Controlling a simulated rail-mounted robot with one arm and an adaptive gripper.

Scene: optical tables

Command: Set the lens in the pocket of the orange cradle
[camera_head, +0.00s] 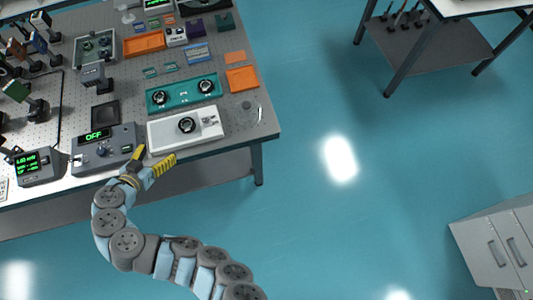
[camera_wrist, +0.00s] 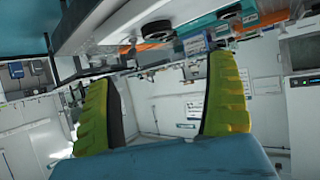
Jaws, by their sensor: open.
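My gripper (camera_head: 157,153) is at the front edge of the optical table, in front of the white plate (camera_head: 207,130). Its two yellow fingers stand apart with nothing between them, as the wrist view also shows (camera_wrist: 162,72). I cannot tell for sure which piece is the lens; a dark ring-shaped mount (camera_head: 187,125) sits on the white plate. Two similar round mounts (camera_head: 160,97) (camera_head: 206,86) sit on the teal plate (camera_head: 183,95). Orange pieces that may be the cradle are a flat tray (camera_head: 128,48) at the back and a block (camera_head: 242,79) at the right; no pocket is clear.
A grey controller reading OFF (camera_head: 104,148) stands left of my gripper, with a green-display meter (camera_head: 37,166) farther left. Several posts and small parts crowd the table's left and back. Open floor lies to the right, with a drawer cabinet (camera_head: 495,250) and another table (camera_head: 440,45).

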